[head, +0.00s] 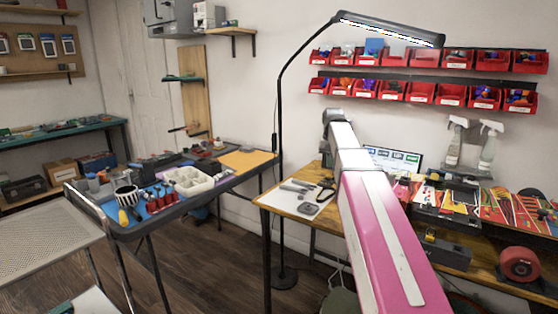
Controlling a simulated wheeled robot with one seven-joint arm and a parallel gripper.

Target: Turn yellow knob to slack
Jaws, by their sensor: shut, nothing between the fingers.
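My pink and white arm (375,235) reaches forward across the right workbench (462,258). Its far end is a dark joint near the wall, and my gripper is not visible. No yellow knob can be made out clearly. A dark grey block (447,253) at the front of the right workbench has a small yellowish part (430,235) on top, too small to identify. My arm hides part of the bench behind it.
A floor lamp (281,130) stands between the benches, its head above red wall bins (420,93). The left table (225,184) holds tools and a white tray (188,181). Spray bottles (488,148) and a red reel (519,265) are at right.

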